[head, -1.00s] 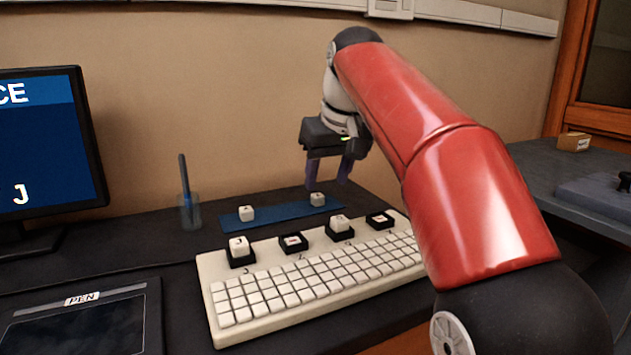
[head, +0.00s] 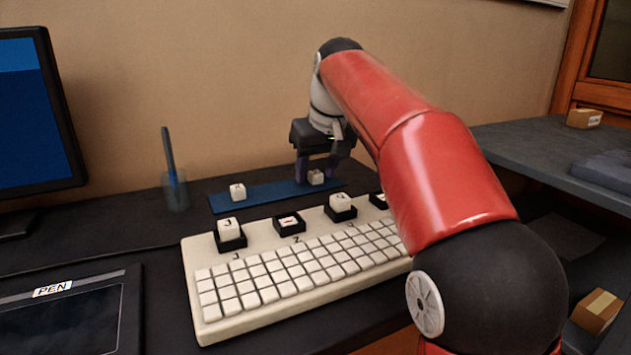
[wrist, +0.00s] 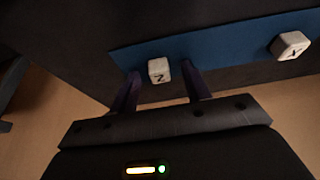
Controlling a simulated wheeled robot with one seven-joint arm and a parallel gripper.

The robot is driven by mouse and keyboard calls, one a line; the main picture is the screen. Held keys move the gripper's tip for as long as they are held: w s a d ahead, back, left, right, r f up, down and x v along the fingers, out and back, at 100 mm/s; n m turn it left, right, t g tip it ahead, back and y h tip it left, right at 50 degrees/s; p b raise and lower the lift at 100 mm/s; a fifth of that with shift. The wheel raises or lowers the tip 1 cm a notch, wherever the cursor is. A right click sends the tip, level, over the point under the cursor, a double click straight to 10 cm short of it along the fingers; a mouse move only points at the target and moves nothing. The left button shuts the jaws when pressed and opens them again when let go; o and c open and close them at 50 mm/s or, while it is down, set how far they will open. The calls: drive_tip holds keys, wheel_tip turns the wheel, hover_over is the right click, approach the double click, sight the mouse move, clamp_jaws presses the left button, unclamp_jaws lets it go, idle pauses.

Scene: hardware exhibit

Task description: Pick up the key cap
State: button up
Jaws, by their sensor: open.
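A white key cap (head: 316,177) lies on the right part of the blue mat (head: 262,196), behind the keyboard. In the wrist view this key cap (wrist: 159,70) bears a dark letter that looks like Z. My gripper (head: 316,176) is low over it, with open fingers on either side; in the wrist view my gripper (wrist: 160,74) shows a gap on both sides of the cap, clearer on the right. A second white key cap (head: 238,191) lies on the left part of the mat; its letter in the wrist view (wrist: 291,45) looks like X.
The cream keyboard (head: 300,268) has black sockets along its back, two of them with caps, one marked J. A pen cup (head: 176,192) stands left of the mat. A monitor (head: 35,120) and a pen tablet (head: 70,310) are further left.

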clamp_jaws()
drive_tip(key=shift+r, duration=0.1)
